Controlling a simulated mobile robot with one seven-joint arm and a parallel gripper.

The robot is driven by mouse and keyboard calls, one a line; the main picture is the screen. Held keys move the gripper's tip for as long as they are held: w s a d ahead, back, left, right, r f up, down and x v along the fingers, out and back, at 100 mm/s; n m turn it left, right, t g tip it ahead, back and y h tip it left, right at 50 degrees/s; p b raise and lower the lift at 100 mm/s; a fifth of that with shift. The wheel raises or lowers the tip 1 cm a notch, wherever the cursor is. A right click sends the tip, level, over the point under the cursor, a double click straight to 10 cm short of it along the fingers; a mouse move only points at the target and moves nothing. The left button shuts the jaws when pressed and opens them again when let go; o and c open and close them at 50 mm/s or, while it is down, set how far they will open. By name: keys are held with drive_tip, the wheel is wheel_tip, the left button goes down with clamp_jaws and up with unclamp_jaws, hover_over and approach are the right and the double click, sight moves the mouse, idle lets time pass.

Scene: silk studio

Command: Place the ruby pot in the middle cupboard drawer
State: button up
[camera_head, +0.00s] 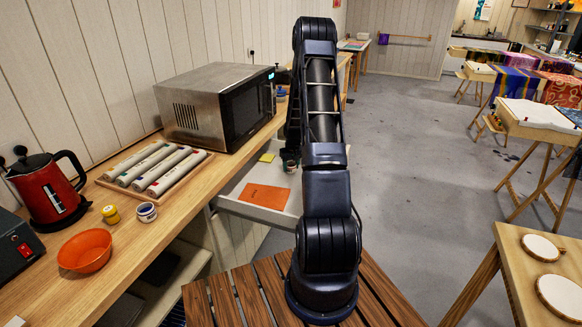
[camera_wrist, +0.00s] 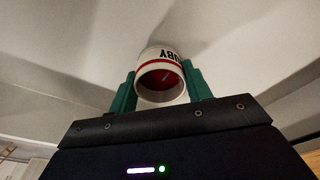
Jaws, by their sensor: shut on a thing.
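The ruby pot (camera_wrist: 163,57) is a small white pot with a red band and the letters "UBY" showing, its open mouth towards the wrist camera. My gripper (camera_wrist: 160,82) is shut on it, one green finger at each side. In the head view my gripper (camera_head: 290,156) is over an open white drawer (camera_head: 247,180), close to its inside. Whether the pot touches the drawer floor I cannot tell. The arm hides the drawer's right part. Which drawer of the cupboard this is cannot be told.
An orange card (camera_head: 264,197) and a yellow pad (camera_head: 267,157) lie in the drawer. The bench (camera_head: 150,236) above carries a microwave (camera_head: 215,105), a tray of rollers (camera_head: 155,168), a red kettle (camera_head: 47,188), an orange bowl (camera_head: 85,250) and two small pots. Open floor lies to the right.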

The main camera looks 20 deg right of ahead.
drive_tip(key=shift+f, duration=0.1)
drive_tip(key=o, duration=1)
wheel_tip(320, 180, up, 12)
drive_tip(key=s, duration=0.2)
wheel_tip(320, 180, up, 13)
hover_over(292, 173)
drive_tip(key=s+a, duration=0.5)
drive_tip(key=s+a+r+t, duration=0.1)
drive_tip(key=s+a+r, duration=0.7)
drive_tip(key=s+r, duration=0.3)
drive_tip(key=s+a+r, duration=0.2)
drive_tip(key=s, duration=0.6)
drive_tip(key=s+a+r+t, duration=0.1)
drive_tip(key=s+a+r, duration=0.1)
drive_tip(key=s, duration=0.6)
drive_tip(key=s+a+r, duration=0.2)
drive_tip(key=s+a, duration=0.1)
drive_tip(key=s, duration=0.5)
drive_tip(key=shift+r+t, duration=0.2)
drive_tip(key=shift+t, duration=0.2)
drive_tip(key=shift+d, duration=0.1)
